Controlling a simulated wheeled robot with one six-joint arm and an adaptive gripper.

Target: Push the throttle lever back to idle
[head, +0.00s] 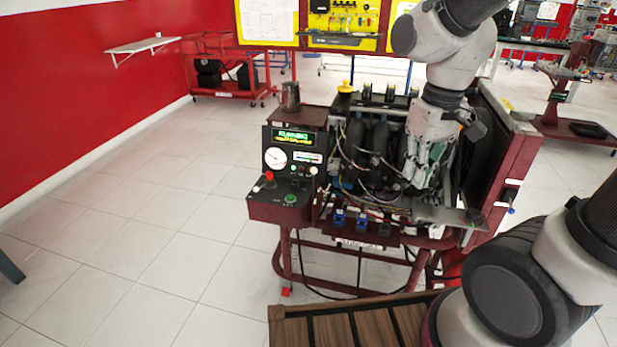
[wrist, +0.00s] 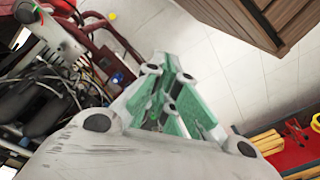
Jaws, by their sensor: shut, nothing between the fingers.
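The engine trainer's control panel (head: 291,160) stands at the left of the trainer in the head view. A red knob (head: 268,176) and a pale knob (head: 313,171) stick up from it; I cannot tell for sure which belongs to the throttle lever. A green button (head: 291,198) is on the panel's sloping front. My gripper (head: 426,182) points down in front of the engine's right part, well to the right of the panel. Its green fingers also show in the wrist view (wrist: 172,75); they are shut and empty.
The engine (head: 372,150) with loose cables and hoses fills the middle of the trainer. A dark red radiator frame (head: 515,165) stands to its right. A slatted wooden surface (head: 350,325) is at the lower front.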

